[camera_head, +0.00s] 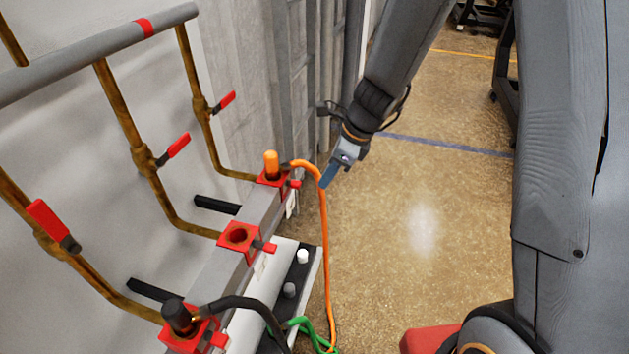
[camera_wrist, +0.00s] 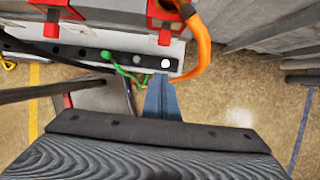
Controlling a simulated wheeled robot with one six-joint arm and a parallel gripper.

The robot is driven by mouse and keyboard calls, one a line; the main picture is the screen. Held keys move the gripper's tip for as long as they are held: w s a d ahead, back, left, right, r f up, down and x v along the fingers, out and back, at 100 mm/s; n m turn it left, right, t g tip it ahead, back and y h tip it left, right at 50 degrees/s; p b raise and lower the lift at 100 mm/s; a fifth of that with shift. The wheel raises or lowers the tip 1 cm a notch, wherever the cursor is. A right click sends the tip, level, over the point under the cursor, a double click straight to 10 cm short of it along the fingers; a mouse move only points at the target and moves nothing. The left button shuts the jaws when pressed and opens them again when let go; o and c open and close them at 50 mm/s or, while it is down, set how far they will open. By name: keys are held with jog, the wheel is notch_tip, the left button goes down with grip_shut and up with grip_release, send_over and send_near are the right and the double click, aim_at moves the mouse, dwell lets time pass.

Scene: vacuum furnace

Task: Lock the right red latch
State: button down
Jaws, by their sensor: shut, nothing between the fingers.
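The right red latch (camera_head: 295,184) is a small red tab on the front of the far red socket (camera_head: 268,183). An orange plug (camera_head: 271,163) stands upright in that socket. In the wrist view the latch (camera_wrist: 165,38) hangs below the socket at top centre, left of the orange cable (camera_wrist: 203,45). My gripper (camera_head: 327,178) is shut and empty, with its blue-grey fingers a little right of the latch, beside the orange cable. In the wrist view its fingertips (camera_wrist: 163,84) point towards the rail, below the latch. Contact with the cable cannot be told.
A middle red socket (camera_head: 238,237) is empty, with its own red latch (camera_head: 270,247). A near socket holds a black plug (camera_head: 177,316). Brass pipes with red valve handles (camera_head: 179,145) rise behind. A green cable (camera_head: 303,325) lies low at the front. Open floor (camera_head: 430,230) is at right.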

jog(key=v, duration=0.8)
jog(key=s+d+f+n+h+b, duration=0.1)
jog(key=s+d+n, duration=0.4)
jog(key=n, duration=0.6)
jog(key=s+d+f+n+h+b, duration=0.1)
jog(key=s+d+f+n+h, duration=0.1)
jog(key=s+d+n, duration=0.3)
jog(key=s+n+h, duration=0.1)
jog(key=s+n, duration=0.2)
jog(key=n, duration=0.3)
jog(key=shift+s, duration=0.25)
jog(key=shift+a+f, duration=0.1)
